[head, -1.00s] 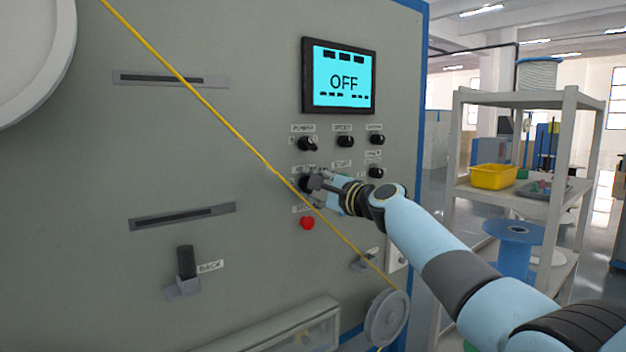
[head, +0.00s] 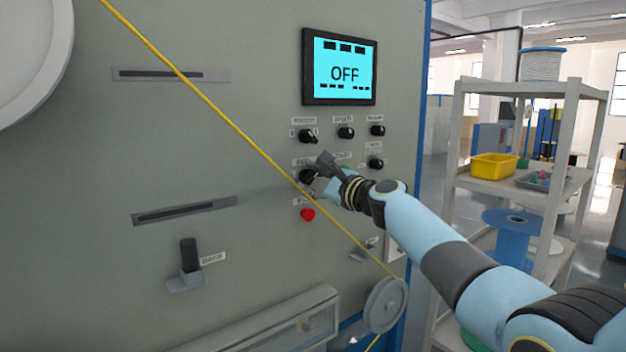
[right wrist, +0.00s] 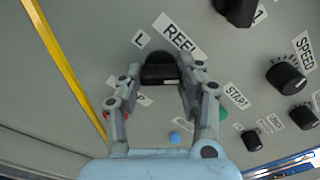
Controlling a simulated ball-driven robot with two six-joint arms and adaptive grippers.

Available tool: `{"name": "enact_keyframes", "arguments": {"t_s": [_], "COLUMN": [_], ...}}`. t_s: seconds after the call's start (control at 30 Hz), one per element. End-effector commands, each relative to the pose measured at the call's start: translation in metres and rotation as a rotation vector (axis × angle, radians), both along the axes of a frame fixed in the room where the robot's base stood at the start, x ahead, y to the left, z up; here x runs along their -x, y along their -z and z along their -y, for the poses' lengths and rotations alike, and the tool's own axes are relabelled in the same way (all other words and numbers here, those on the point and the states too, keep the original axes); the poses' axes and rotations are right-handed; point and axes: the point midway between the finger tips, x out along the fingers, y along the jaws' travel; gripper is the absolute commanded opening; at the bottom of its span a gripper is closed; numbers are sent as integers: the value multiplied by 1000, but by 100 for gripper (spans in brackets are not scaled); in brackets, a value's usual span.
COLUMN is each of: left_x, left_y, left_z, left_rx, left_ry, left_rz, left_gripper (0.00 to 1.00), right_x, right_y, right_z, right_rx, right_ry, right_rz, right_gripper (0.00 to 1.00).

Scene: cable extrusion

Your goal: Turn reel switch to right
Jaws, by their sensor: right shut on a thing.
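The reel switch (right wrist: 160,72) is a black knob under the REEL label in the right wrist view. It also shows in the head view (head: 306,176), partly covered by my gripper. My right gripper (right wrist: 161,78) has a finger on each side of the knob and is shut on it. In the head view my right gripper (head: 318,168) is at the panel, one dark finger tilted up and left. The knob's exact pointing direction is hard to tell. The screen (head: 345,70) above reads OFF. My left gripper is not in view.
Other black knobs surround the switch, including the SPEED knob (right wrist: 286,76). A green START button (right wrist: 222,113) and a red button (head: 308,214) are close by. A yellow cable (head: 235,124) runs diagonally in front of the panel. A shelf (head: 520,90) stands right.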

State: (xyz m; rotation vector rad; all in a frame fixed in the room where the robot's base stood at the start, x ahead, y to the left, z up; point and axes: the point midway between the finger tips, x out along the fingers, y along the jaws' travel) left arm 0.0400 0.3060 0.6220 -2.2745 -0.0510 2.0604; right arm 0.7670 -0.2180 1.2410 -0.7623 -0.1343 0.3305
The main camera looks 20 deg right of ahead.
Motion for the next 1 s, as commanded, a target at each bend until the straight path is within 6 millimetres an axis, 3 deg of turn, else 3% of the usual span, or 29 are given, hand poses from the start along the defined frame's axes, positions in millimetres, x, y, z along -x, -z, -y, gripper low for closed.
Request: {"name": "enact_keyframes", "arguments": {"t_s": [0.2,0.23,0.4,0.77,1.0], "left_x": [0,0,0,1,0], "left_y": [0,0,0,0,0], "left_z": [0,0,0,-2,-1], "left_rx": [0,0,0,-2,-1], "left_ry": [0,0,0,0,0], "left_rz": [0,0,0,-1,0], "left_gripper": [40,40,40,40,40], "right_x": [1,1,0,5,41], "right_y": [3,4,2,1,3], "right_z": [0,0,0,2,15], "right_rx": [0,0,0,2,6], "right_ry": [-1,-1,-1,0,1], "right_rz": [-5,-5,-4,-1,-2], "right_gripper": [3,38,60,60,60]}}
